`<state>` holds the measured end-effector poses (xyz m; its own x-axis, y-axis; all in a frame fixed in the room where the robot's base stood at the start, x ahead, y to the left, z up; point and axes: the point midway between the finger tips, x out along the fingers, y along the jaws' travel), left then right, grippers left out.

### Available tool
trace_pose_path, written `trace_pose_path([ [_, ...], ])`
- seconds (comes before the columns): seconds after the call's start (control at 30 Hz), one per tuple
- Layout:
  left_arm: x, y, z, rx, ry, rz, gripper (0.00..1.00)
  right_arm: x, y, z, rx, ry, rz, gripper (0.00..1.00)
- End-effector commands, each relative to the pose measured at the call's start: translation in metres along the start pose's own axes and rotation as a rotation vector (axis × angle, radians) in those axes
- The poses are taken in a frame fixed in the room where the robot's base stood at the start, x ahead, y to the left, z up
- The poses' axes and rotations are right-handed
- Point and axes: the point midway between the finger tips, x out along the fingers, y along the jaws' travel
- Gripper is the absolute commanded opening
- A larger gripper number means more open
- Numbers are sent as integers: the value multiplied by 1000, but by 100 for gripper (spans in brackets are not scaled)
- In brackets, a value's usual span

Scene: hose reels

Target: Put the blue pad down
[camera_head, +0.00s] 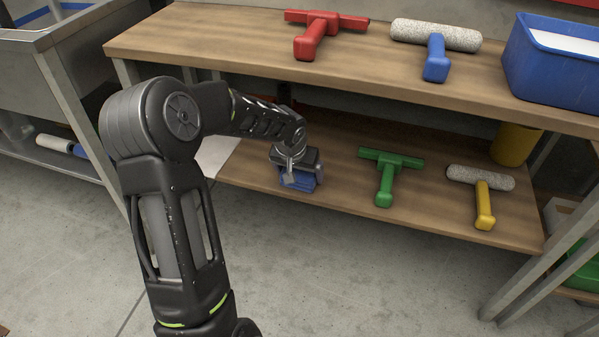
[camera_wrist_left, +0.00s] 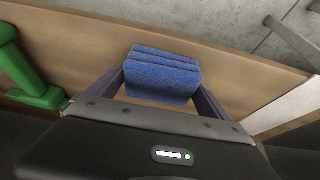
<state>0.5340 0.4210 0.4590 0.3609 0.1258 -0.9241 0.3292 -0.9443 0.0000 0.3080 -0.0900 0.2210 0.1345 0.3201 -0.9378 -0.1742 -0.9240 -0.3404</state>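The blue pad (camera_head: 298,184) is at the lower shelf (camera_head: 345,205), near its front edge and left of the green squeegee. In the left wrist view the ribbed blue pad (camera_wrist_left: 161,75) sits between my left gripper's two fingers, with its sides against them. My left gripper (camera_head: 296,171) points down over the shelf and is shut on the pad. The pad looks at or very near the shelf surface; I cannot tell whether it touches. My right gripper is not in view.
A green squeegee (camera_head: 387,178) and a yellow-handled roller (camera_head: 483,193) lie right on the lower shelf. The upper shelf (camera_head: 220,45) holds a red squeegee (camera_head: 318,31), a blue-handled roller (camera_head: 436,55) and a blue bin (camera_head: 550,75). A sink unit stands at left.

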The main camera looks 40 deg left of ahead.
Motion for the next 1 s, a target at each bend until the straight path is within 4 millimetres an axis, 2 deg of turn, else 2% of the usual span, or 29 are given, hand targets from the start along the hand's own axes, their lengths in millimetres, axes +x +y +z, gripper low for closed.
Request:
trace_pose_path([
  [0.1,0,0,0,0,0,0,100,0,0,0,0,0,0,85],
  [0.47,-7,0,-2,0,1,0,100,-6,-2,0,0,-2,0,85],
  [0.67,-38,0,-4,0,2,-1,100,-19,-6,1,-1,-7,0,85],
  [1.0,-106,0,-3,0,2,-1,100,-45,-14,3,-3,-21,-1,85],
])
